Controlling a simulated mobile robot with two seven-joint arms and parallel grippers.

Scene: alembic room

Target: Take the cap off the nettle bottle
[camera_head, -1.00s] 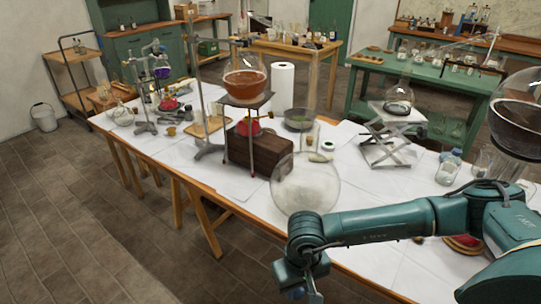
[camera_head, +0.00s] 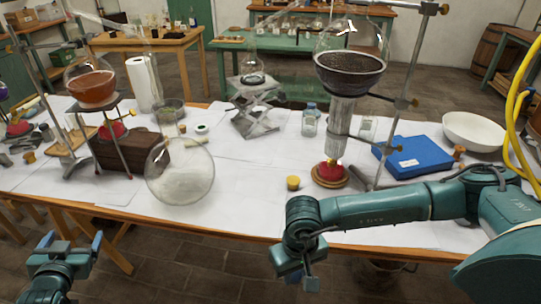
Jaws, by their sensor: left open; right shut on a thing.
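A small clear bottle with a blue top (camera_head: 310,119) stands upright on the paper-covered table, left of the tall metal stand. I cannot read a label, so I cannot tell if it is the nettle bottle. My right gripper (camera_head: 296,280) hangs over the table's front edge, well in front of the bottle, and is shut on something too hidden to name. My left gripper (camera_head: 72,246) is open at the lower left, in front of the table and apart from everything on it.
A large round glass flask (camera_head: 180,172) stands near the front edge. A dark-filled glass vessel (camera_head: 350,70) is on the stand above a red burner (camera_head: 330,172). A yellow cap-like piece (camera_head: 293,182), a blue box (camera_head: 415,156) and a white bowl (camera_head: 473,131) lie nearby.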

